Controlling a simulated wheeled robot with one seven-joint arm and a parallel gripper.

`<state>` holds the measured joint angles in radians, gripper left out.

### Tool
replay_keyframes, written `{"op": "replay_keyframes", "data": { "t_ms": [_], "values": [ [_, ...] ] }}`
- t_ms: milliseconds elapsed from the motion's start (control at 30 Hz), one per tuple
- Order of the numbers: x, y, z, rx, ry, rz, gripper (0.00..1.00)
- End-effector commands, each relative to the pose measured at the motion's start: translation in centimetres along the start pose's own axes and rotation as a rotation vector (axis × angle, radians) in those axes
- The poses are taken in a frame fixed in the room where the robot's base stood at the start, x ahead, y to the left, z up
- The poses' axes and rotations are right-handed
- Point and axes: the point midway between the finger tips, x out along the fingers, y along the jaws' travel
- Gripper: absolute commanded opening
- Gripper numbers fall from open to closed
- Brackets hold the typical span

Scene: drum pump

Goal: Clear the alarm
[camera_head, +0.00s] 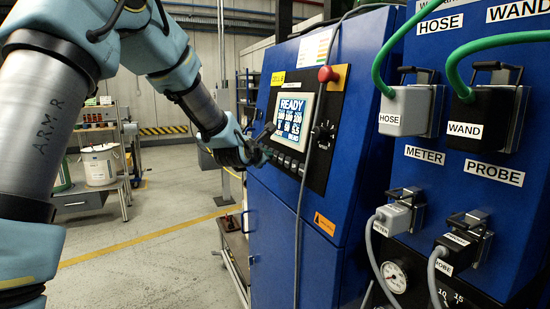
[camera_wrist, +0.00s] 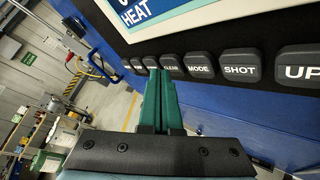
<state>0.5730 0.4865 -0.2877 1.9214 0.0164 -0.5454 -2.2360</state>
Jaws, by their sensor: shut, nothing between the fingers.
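The blue cabinet's control panel (camera_head: 325,130) carries a lit screen (camera_head: 291,118) with "READY" at its top in the head view. In the wrist view the screen's lower edge (camera_wrist: 150,12) shows "HEAT". Below it is a row of dark buttons, with CLEAR (camera_wrist: 171,68), MODE (camera_wrist: 200,66), SHOT (camera_wrist: 240,65) and UP (camera_wrist: 302,67). My gripper (camera_wrist: 154,76) is shut and empty. Its green fingertips are just left of and below CLEAR, at the row's lower edge. Whether they touch a button I cannot tell. In the head view my gripper (camera_head: 262,147) is at the panel's lower left.
A red knob (camera_head: 327,74) and a black dial (camera_head: 325,135) are on the panel. A grey cable hangs in front of the cabinet. Labelled HOSE (camera_head: 405,110) and WAND (camera_head: 483,118) connectors stick out at right. A cart (camera_head: 95,190) stands at left; the floor between is open.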

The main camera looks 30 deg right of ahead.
Motion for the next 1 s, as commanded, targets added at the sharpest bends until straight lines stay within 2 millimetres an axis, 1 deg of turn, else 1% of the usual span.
{"op": "replay_keyframes", "data": {
  "t_ms": [167, 533, 1000],
  "values": [
    [-0.6, 0.3, -0.5, -0.001, 0.001, -0.001, 0.0],
    [-0.8, 0.6, -0.7, 0.0, 0.002, 0.0, 0.0],
    [-3.8, 2.9, -2.8, 0.0, 0.002, 0.001, 0.0]
  ]
}}
